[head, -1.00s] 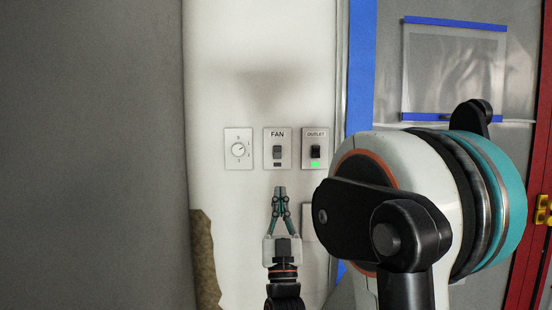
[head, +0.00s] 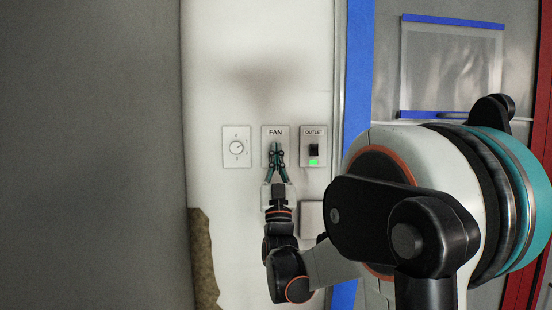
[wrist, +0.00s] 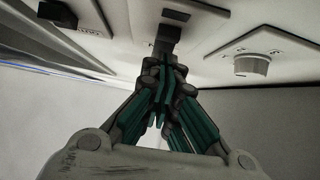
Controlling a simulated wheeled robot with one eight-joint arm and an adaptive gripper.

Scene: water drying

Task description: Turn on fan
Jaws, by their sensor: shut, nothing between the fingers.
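The white FAN switch plate (head: 266,132) is on the pale wall in the head view, and it also shows at the top of the wrist view (wrist: 195,25). My gripper (head: 277,146) is shut and empty, with its fingertips over the plate and hiding the toggle in the head view. In the wrist view, the dark fan toggle (wrist: 167,38) shows right at the tips of my gripper (wrist: 164,62); I cannot tell whether they press on it. A small rectangular indicator (wrist: 176,15) on the plate looks dark.
An OUTLET switch plate (head: 313,136) with a lit green light is just right of the fan plate. A dial plate (head: 236,147) is on its left. Blue tape (head: 355,110) edges the wall to the right. A blank plate (head: 311,218) is below.

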